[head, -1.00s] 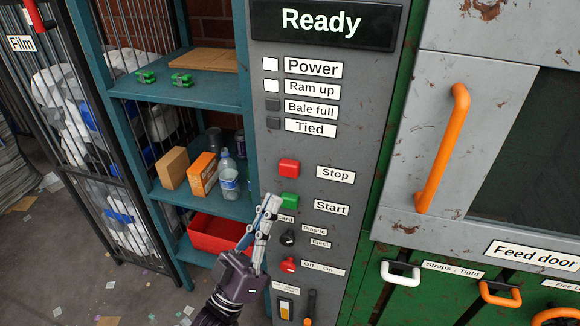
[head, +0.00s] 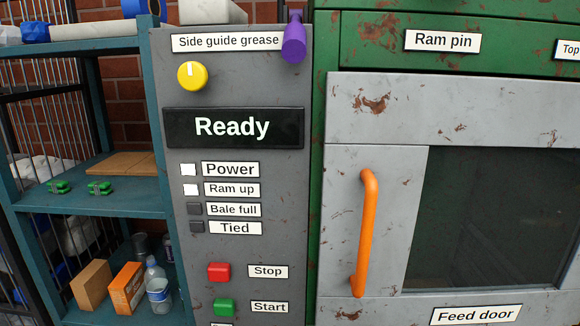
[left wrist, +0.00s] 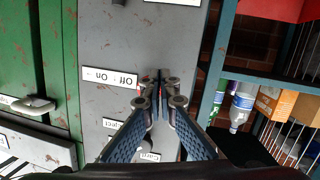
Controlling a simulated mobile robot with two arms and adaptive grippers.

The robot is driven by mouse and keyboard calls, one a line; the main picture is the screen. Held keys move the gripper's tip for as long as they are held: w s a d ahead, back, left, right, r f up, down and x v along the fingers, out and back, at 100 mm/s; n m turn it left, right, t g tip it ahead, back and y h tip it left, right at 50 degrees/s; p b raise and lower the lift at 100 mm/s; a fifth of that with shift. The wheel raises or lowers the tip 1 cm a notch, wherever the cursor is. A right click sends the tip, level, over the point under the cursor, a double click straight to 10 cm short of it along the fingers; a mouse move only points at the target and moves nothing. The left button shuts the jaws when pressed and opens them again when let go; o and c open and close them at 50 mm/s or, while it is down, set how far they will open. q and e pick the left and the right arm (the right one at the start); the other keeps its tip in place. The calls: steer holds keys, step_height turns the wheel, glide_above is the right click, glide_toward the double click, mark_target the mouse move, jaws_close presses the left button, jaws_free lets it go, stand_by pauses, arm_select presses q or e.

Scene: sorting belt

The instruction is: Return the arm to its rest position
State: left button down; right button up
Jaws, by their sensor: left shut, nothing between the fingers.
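My left gripper (left wrist: 158,98) shows in the left wrist view, with its fingers together and empty. It is in front of the grey control panel (left wrist: 180,38), close to the "Off - On" label (left wrist: 110,77). A small bit of red shows beside the fingertips, mostly hidden by them. In the head view no arm or gripper of mine shows. That view has the panel's "Ready" display (head: 233,127), the red Stop button (head: 219,271) and the green Start button (head: 224,307). The Power and Ram up lamps are white; Bale full and Tied are dark.
A blue-green shelf (head: 120,206) with boxes, a bottle and green clips stands left of the panel. The feed door's orange handle (head: 366,232) sticks out at the right. A yellow knob (head: 192,75) and a purple grease handle (head: 294,38) are at the panel's top.

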arm_select(q)
steer(key=s+a+f+g+y, duration=0.1)
steer(key=s+f+g, duration=0.2)
steer(key=s+f, duration=0.65)
steer(key=s+a+f+g+y, duration=0.15)
steer(key=s+f+g, duration=0.35)
steer(key=f, duration=0.8)
steer(key=s+a+f+m+g, duration=0.1)
steer(key=s+f+g, duration=0.2)
steer(key=s, duration=0.9)
steer(key=s+a+f+m+g+b, duration=0.1)
steer(key=s+a+f+g, duration=0.1)
steer(key=s+f, duration=0.7)
steer(key=s+g, duration=0.1)
steer(key=s, duration=0.3)
steer(key=shift+w+y, duration=0.1)
steer(key=shift+y, duration=0.15)
